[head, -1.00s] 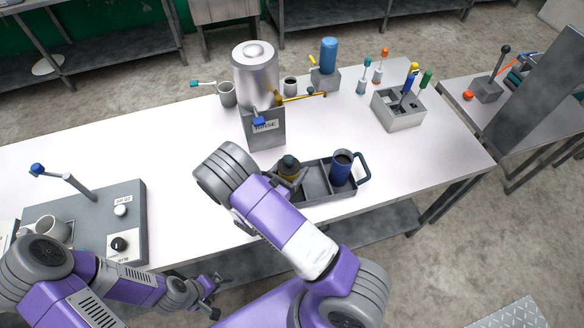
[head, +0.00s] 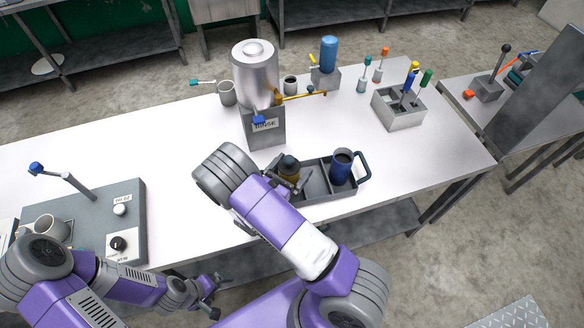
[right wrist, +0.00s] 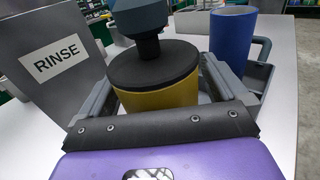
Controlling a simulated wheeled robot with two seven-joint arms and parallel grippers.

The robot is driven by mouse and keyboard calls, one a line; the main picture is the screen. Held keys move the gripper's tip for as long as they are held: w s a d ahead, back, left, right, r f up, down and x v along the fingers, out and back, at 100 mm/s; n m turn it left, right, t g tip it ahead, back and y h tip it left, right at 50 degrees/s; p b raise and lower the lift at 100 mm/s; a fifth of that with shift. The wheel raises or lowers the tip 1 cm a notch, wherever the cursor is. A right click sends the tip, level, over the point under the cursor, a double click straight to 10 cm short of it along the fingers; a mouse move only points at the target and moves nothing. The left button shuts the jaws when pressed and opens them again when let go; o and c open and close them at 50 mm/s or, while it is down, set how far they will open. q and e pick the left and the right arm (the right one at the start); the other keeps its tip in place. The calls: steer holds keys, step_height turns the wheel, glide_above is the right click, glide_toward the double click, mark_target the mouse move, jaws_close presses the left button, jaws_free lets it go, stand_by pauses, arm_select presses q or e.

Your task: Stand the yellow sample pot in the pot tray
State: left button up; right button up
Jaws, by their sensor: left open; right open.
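The yellow sample pot (head: 289,171), with a dark lid and knob, stands upright at the left end of the dark grey pot tray (head: 329,196). My right wrist hides its base, so I cannot tell how deep it sits. In the right wrist view the yellow pot (right wrist: 160,94) is between the fingers of my right gripper (right wrist: 163,88), which are open around it. A blue pot (head: 342,167) stands in the tray's right part; it also shows in the right wrist view (right wrist: 232,38). My left gripper (head: 211,304) is open and empty, low before the table's front edge.
The RINSE stand (head: 264,128) with a metal tank is just behind the tray's left end. A grey control box (head: 85,220) is at the left of the table. A tool holder (head: 398,112) stands at the right. The white table between is mostly clear.

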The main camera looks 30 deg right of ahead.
step_height(320, 180, up, 10)
steer(key=shift+p, duration=0.8)
